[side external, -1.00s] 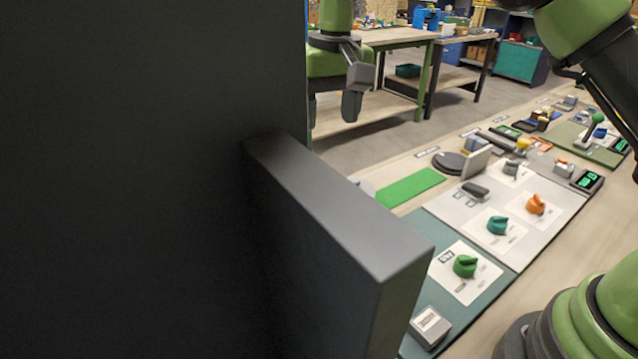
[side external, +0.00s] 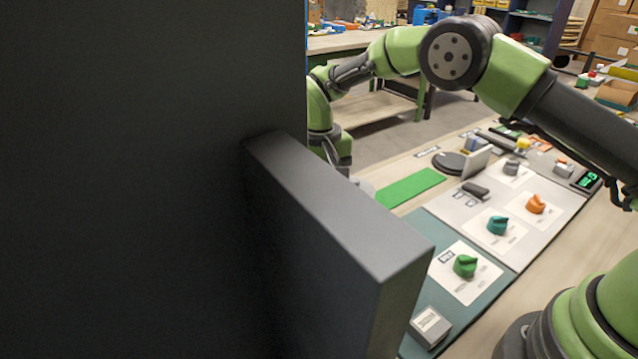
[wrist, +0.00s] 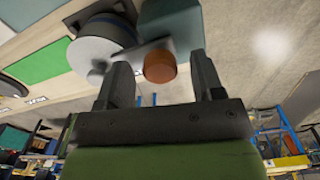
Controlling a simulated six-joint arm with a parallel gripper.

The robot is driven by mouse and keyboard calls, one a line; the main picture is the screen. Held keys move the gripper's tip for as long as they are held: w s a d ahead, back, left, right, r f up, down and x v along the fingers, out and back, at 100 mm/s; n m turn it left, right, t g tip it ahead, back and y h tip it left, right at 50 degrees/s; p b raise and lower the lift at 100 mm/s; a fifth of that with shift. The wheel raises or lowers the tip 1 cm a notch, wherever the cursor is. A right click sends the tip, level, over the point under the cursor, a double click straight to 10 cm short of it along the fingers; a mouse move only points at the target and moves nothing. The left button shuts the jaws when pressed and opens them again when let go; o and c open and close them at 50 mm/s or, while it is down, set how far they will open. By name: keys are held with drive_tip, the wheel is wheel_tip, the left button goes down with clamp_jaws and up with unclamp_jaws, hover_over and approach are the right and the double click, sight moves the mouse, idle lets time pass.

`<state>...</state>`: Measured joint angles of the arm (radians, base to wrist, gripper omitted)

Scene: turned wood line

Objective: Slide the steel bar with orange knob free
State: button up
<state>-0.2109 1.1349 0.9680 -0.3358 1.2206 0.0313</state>
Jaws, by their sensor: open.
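In the wrist view, the orange knob (wrist: 160,67) is a short round cap at the end of the steel bar (wrist: 132,55), a flat grey strip. My gripper (wrist: 160,63) is open, with one dark finger on each side of the knob. I see a gap between the knob and each finger; I cannot tell how deep the fingers reach. The bar runs beside a grey-teal block (wrist: 170,20) and a round grey disc (wrist: 95,50). In the side external view, the bar and knob are hidden behind the dark panel (side external: 150,180), as are most of my fingers.
Panels with a green knob (side external: 465,265), a teal knob (side external: 497,225) and a smaller orange knob (side external: 536,204) lie to the right. A black disc (side external: 450,161) sits farther back.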

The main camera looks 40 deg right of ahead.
clamp_jaws()
drive_tip(key=shift+a, duration=1.7)
unclamp_jaws()
wheel_tip(320, 180, up, 10)
